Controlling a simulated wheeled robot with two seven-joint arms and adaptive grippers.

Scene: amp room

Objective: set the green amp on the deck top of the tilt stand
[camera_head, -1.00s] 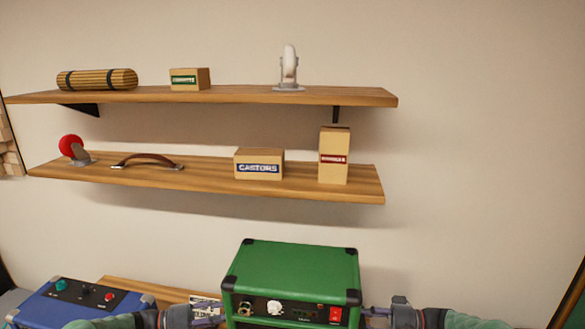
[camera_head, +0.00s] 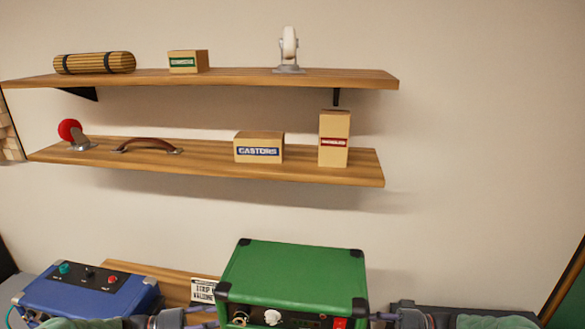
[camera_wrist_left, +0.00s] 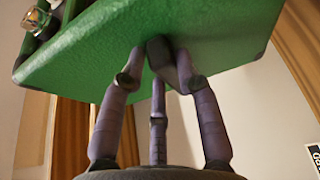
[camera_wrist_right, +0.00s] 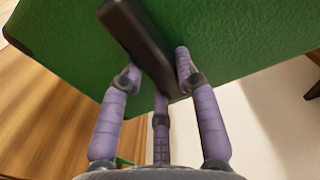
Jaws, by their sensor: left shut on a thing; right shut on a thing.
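The green amp (camera_head: 295,274) is at the bottom middle of the head view, its knob panel facing me and its lower part cut off by the frame edge. My left gripper (camera_head: 205,318) is at its left side and my right gripper (camera_head: 378,317) at its right side. In the left wrist view the fingers (camera_wrist_left: 160,55) are shut at the amp's green side (camera_wrist_left: 225,35). In the right wrist view the fingers (camera_wrist_right: 160,75) are shut around a dark bar handle (camera_wrist_right: 140,38) on the amp's side. I cannot make out the tilt stand's deck top for certain.
A blue amp (camera_head: 90,292) stands at the lower left. A wooden board (camera_head: 150,272) and a small printed sign (camera_head: 203,291) are behind. Two wall shelves (camera_head: 230,78) (camera_head: 220,165) hold boxes, castors, a handle and a roll. A dark flat surface (camera_head: 470,312) lies at the right.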

